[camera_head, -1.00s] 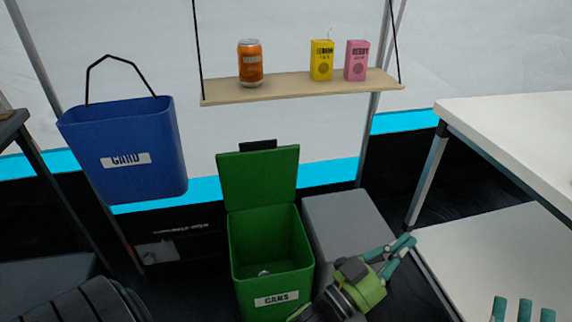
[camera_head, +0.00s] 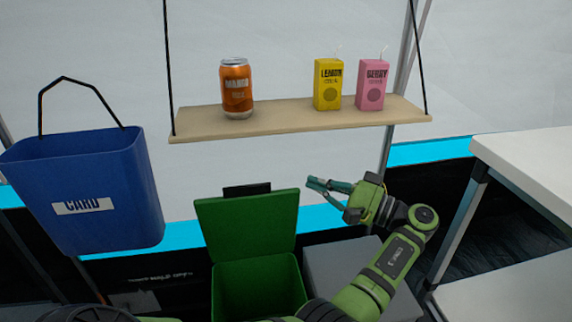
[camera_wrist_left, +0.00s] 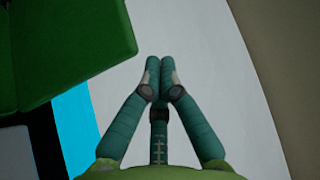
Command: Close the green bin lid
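The green bin (camera_head: 258,290) stands on the floor at the bottom middle of the head view. Its lid (camera_head: 247,225) is open, standing up at the back with a dark tab on top. My left gripper (camera_head: 316,183) is just right of the lid's upper right corner in that view, apart from it in the picture. In the left wrist view the gripper (camera_wrist_left: 159,66) has its fingertips together with nothing between them. The green lid (camera_wrist_left: 65,45) fills the upper left there. My right gripper is not in view.
A blue card bin (camera_head: 90,190) hangs at left. A hanging shelf (camera_head: 300,119) above holds an orange can (camera_head: 236,90), a yellow carton (camera_head: 328,85) and a pink carton (camera_head: 371,85). A grey box (camera_head: 335,262) stands right of the green bin. A white table (camera_head: 530,165) is at right.

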